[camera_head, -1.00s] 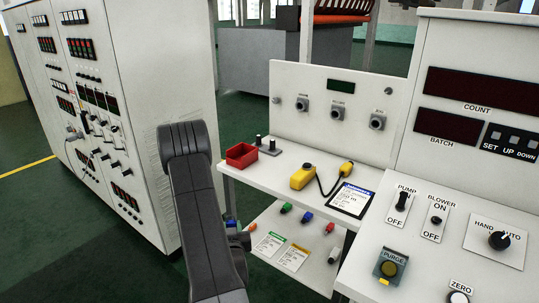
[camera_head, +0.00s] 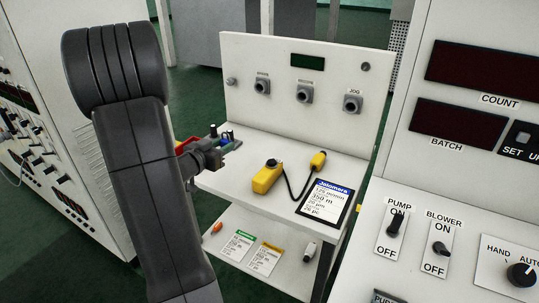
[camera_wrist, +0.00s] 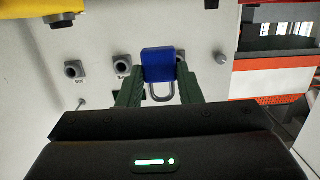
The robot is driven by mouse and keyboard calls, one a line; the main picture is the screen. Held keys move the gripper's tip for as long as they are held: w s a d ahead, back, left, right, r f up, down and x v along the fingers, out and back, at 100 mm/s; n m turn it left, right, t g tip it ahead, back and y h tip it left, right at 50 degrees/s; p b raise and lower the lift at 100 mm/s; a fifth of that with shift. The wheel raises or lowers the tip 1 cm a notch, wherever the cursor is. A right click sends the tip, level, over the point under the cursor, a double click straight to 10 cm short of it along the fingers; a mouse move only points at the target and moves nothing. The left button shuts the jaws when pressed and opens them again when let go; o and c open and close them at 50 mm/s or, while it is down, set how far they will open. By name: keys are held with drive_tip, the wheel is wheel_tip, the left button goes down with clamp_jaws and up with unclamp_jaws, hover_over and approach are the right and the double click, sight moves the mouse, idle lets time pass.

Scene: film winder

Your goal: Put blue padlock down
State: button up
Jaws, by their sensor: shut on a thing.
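The blue padlock (camera_wrist: 158,62) is between the dark green fingers of my gripper (camera_wrist: 160,72) in the wrist view. Its grey shackle points toward the wrist, and the body reaches past the fingertips. In the head view my gripper (camera_head: 213,155) is over the left end of the white bench top, by the red bin. A small blue patch (camera_head: 227,140) beside it appears to be the padlock. My arm hides part of the bin, and contact with the bin or bench cannot be told.
The red bin (camera_head: 187,146) is at the bench's left end. A yellow pendant (camera_head: 267,177) with a black cable and a label card (camera_head: 324,201) lie on the bench top (camera_head: 240,172). The lower shelf holds two cards. The control panel (camera_head: 440,180) stands at the right.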

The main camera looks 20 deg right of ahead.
sight(225, 179)
wheel_tip(225, 179, down, 10)
drive_tip(key=shift+r+b, duration=0.25)
drive_tip(key=shift+b, duration=0.15)
drive_tip(key=shift+f, duration=0.1)
drive_tip(key=shift+f, duration=0.15)
drive_tip(key=o, duration=1.1)
drive_tip(key=shift+c, duration=0.2)
drive_tip(key=shift+r, duration=0.35)
drive_tip(key=v, duration=1.2)
drive_tip(key=shift+b, duration=0.4)
drive_tip(key=shift+a+f, duration=0.1)
